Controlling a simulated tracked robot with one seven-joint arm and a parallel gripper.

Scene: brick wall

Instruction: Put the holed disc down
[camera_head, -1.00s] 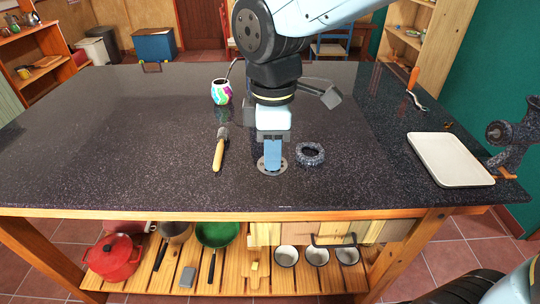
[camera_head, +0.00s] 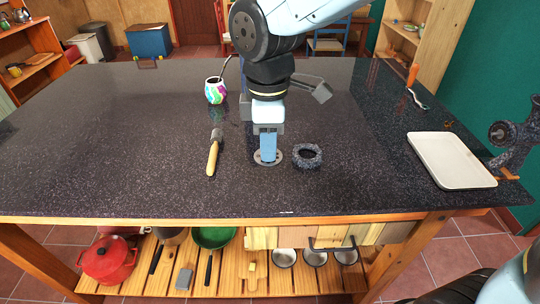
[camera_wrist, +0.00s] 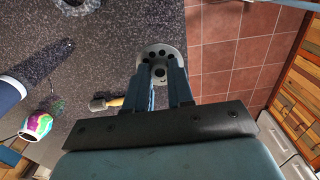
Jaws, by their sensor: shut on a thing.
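The holed disc (camera_head: 278,157) is a flat grey round plate with a ring of small holes. My gripper (camera_head: 268,152) points down over the table and is shut on it. In the wrist view the disc (camera_wrist: 161,50) sits between the tips of my two blue fingers (camera_wrist: 162,74), which cover part of it. The disc is level or nearly so, close over the dark speckled tabletop (camera_head: 120,150). I cannot tell whether it touches the surface.
A dark speckled ring (camera_head: 307,156) lies just right of the disc. A wooden-handled brush (camera_head: 213,155) lies left. A colourful cup (camera_head: 215,91) stands behind it. A white tray (camera_head: 452,160) and a grey grinder (camera_head: 515,135) are at right. The tabletop in front is clear.

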